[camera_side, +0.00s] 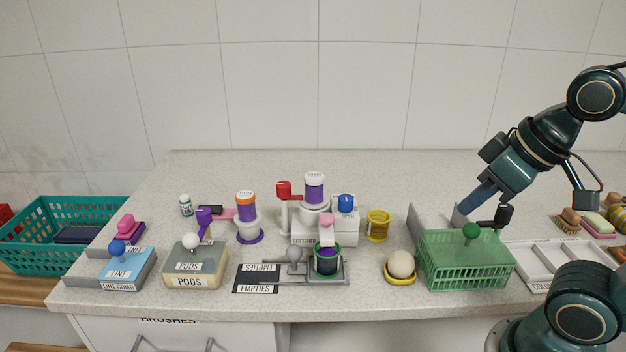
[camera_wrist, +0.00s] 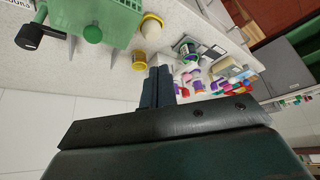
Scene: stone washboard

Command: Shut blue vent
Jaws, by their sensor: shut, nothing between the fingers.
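No part is plainly readable as a vent. One blue round knob (camera_side: 346,201) sits on a white block at the middle back of the counter. Another blue knob (camera_side: 117,247) stands on the blue-grey LINT box (camera_side: 128,268) at the far left. I cannot tell which belongs to the blue vent, or its state. My gripper (camera_side: 466,209) is above the back left of the green basket, well to the right of both knobs. Its fingers are together and empty, and they also show in the wrist view (camera_wrist: 158,74).
The green basket (camera_side: 466,272), with a green knob (camera_side: 471,231) and black handle (camera_side: 503,215), stands below my gripper. A yellow tin (camera_side: 378,226) and a pale ball (camera_side: 401,264) are left of it. Purple-and-white bottles and a red lever (camera_side: 284,189) crowd the middle.

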